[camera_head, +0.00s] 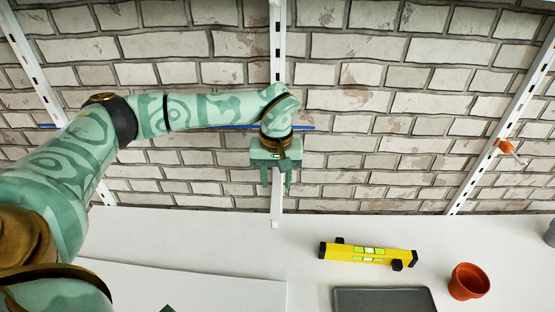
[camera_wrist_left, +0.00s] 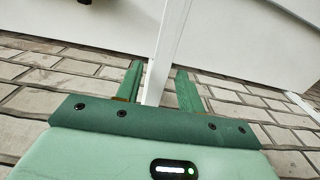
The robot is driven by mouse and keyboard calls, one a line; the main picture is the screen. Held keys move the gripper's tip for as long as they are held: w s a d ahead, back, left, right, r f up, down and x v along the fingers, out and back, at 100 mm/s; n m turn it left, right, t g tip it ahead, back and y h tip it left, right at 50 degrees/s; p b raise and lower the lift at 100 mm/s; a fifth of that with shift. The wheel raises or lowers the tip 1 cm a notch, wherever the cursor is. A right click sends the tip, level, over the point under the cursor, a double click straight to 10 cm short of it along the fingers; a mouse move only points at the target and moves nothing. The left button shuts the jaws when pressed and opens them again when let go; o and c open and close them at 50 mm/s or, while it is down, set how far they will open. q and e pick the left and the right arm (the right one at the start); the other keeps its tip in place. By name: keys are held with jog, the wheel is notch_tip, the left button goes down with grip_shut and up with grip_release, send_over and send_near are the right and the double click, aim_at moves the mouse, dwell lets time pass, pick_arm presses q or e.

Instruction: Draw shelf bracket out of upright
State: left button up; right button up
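The white slotted middle upright (camera_head: 277,40) runs down the brick wall behind my left gripper. A plain white bar (camera_head: 275,207), which looks like the shelf bracket, shows below the gripper and reaches over the table's back edge. Where it meets the upright is hidden by my gripper and wrist. My left gripper (camera_head: 277,183) is open, pointing down, with its fingers apart. In the left wrist view the white bar (camera_wrist_left: 168,50) passes between the green fingertips (camera_wrist_left: 158,74), closer to the left finger; contact cannot be told. My right gripper is not in view.
A yellow spirit level (camera_head: 368,254), a dark grey flat tray-like object (camera_head: 385,300) and a terracotta pot (camera_head: 469,281) are on the white table (camera_head: 230,240). An orange-handled object (camera_head: 505,146) is at the right upright (camera_head: 490,155). A blue strip (camera_head: 305,128) crosses behind my wrist.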

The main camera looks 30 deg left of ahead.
aim_at(276, 194)
pick_arm(q)
notch_tip(276, 194, down, 4)
jog(key=shift+f+b, duration=0.1)
jog(key=shift+b, duration=0.2)
jog(key=shift+f, duration=0.3)
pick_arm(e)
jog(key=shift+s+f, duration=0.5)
pick_arm(q)
grip_shut()
jog(key=c, duration=0.8)
grip_release()
grip_shut()
jog(key=shift+s, duration=0.1)
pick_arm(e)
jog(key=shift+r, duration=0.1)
